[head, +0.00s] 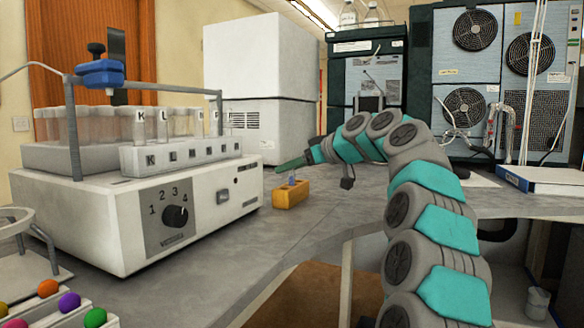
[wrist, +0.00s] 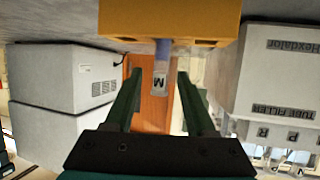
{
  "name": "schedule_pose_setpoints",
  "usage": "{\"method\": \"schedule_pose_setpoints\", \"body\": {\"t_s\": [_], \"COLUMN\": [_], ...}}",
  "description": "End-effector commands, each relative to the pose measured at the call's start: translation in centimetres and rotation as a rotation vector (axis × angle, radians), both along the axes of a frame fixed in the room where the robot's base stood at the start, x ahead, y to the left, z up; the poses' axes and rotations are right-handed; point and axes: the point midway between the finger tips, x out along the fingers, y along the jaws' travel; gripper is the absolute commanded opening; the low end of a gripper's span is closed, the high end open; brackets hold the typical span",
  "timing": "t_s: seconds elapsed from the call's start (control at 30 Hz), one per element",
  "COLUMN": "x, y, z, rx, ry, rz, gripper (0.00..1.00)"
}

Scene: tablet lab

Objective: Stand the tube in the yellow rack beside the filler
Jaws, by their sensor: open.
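The yellow rack (head: 291,195) sits on the grey bench just right of the white filler (head: 205,215). The tube (head: 292,178) stands upright in it. In the wrist view, which is upside down, the rack (wrist: 170,18) is at the top and the tube (wrist: 161,62), labelled M, sticks out of it. My gripper (wrist: 159,76) is open, with a dark green finger on each side of the tube in the picture and a gap on both sides. In the head view my gripper (head: 284,166) is close above the rack.
The filler holds a row of lettered tubes (head: 175,122) and has a blue clamp (head: 99,73) on a frame. Coloured balls (head: 69,302) sit at the lower left. A white binder (head: 540,180) lies farther right.

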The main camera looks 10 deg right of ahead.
Motion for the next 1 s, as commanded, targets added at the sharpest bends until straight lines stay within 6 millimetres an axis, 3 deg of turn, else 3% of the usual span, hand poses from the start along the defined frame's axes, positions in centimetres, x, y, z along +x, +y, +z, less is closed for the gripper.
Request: {"method": "schedule_pose_setpoints", "body": {"t_s": [0.27,0.7,1.0], "x": [-0.6,-5.1,-5.6], "y": [-0.5,-4.2,-4.6], "z": [0.3,2.8,3.0], "rx": [0.001,0.001,0.001], "ry": [-0.001,-0.003,0.001], "rz": [0.0,-0.002,0.0], "gripper": [0.55,0.55,0.55]}}
